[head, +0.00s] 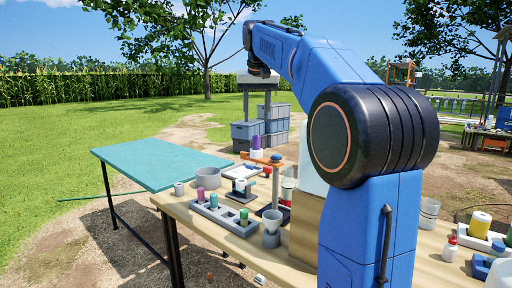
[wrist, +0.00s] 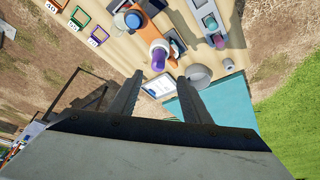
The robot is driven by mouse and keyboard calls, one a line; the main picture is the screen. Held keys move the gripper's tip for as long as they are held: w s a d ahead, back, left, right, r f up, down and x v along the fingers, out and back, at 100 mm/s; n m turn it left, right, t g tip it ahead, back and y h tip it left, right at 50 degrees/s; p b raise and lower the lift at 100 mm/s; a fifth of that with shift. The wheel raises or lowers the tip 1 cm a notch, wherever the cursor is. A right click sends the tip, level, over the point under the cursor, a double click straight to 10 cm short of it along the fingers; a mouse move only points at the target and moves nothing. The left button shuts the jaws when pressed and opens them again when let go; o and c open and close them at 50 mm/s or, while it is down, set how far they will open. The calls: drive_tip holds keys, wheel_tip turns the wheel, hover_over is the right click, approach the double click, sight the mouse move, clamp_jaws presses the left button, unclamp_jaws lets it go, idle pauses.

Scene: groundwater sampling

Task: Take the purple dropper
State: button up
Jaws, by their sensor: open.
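The purple dropper (head: 256,142) stands upright at an orange holder (head: 262,160) on the wooden table. In the wrist view the dropper (wrist: 158,54) is seen from above, its purple top just beyond my fingertips. My gripper (head: 256,121) points down over the dropper, its fingers spread to either side and a little above its top. In the wrist view my gripper (wrist: 161,77) is open, with nothing held between the fingers. The dropper's lower end is hidden.
A blue-capped item (wrist: 133,20) is close to the dropper. A grey bowl (head: 208,178) and teal table (head: 150,160) lie left.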

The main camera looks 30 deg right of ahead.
sight(256, 138)
drive_tip(key=x, duration=1)
drive_tip(key=shift+s+d+f, duration=0.1)
drive_tip(key=shift+d+f, duration=0.05)
drive_tip(key=shift+f, duration=0.1)
clamp_jaws()
